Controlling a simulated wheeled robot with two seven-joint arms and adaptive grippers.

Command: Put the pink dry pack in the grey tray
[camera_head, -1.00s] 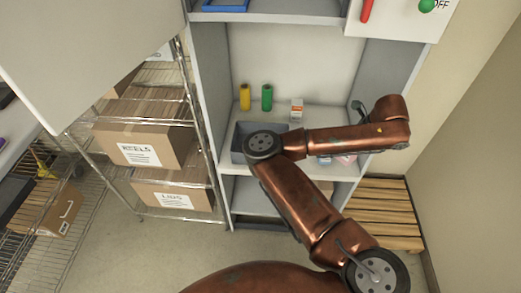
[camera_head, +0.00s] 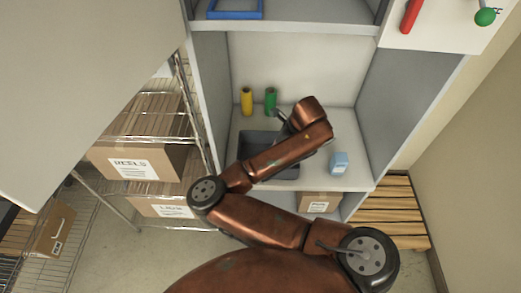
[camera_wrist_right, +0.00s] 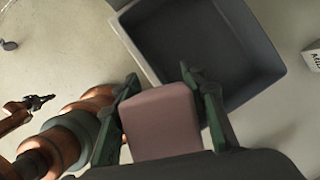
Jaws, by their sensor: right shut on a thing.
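The pink dry pack (camera_wrist_right: 160,120) is between the green fingers of my right gripper (camera_wrist_right: 159,84) in the right wrist view. The gripper is shut on it. The grey tray (camera_wrist_right: 205,45) is just beyond the pack there, and a fingertip overlaps its near rim in the picture. In the head view the grey tray (camera_head: 284,173) stands on the shelf, partly hidden by my right arm. The pack and the right fingers are hidden in that view. A small dark gripper on a copper arm, apparently my left gripper (camera_wrist_right: 38,102), shows at the wrist view's left; its jaws are unclear.
A yellow cylinder (camera_head: 246,101) and a green cylinder (camera_head: 270,101) stand behind the tray. A light blue box (camera_head: 339,163) stands to its right. A white box (camera_wrist_right: 313,56) shows at the wrist view's right edge. Shelf walls bound both sides.

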